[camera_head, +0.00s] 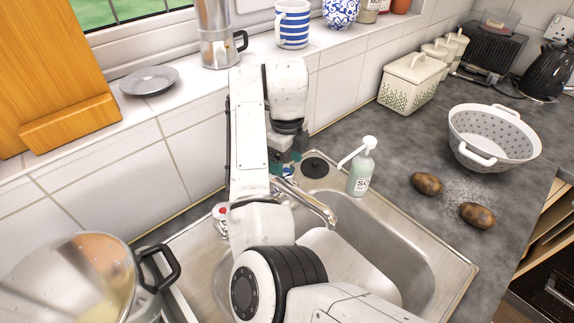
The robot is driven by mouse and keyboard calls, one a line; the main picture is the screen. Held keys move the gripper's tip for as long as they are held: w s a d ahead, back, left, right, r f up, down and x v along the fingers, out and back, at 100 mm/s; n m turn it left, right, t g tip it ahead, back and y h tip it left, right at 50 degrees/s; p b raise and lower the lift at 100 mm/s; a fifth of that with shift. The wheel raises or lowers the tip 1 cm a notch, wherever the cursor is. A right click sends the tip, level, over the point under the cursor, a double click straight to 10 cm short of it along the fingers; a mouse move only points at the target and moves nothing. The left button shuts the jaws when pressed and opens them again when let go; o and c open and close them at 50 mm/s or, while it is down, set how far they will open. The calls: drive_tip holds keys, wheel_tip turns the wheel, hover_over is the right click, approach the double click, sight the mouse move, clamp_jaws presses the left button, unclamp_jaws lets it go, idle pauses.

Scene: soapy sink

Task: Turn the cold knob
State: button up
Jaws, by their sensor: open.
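The sink tap's chrome spout (308,203) reaches over the basin. A knob with a blue mark, the cold knob (288,174), shows in small part just below my gripper (286,162). The gripper points down at the back of the sink, behind the spout. Its fingers are open, but whether they are around or above the cold knob is hard to tell. A red-marked knob (221,211) stands left of my arm. My arm hides the middle of the tap and part of the basin.
A soap bottle (361,168) stands right of the gripper, near a round black plug (315,166). A white colander (493,138) and two potatoes (427,183) are on the right counter. A pot (80,283) is at lower left.

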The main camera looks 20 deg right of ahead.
drive_tip(key=shift+f, duration=0.75)
drive_tip(key=shift+c, duration=0.2)
drive_tip(key=c, duration=1)
drive_tip(key=shift+r+p, duration=0.1)
drive_tip(key=shift+p, duration=0.2)
drive_tip(key=shift+r+n+p, duration=0.1)
drive_tip(key=shift+n+p, duration=0.85)
drive_tip(key=shift+n, duration=0.35)
drive_tip(key=shift+n+p, duration=0.9)
drive_tip(key=shift+n, duration=0.6)
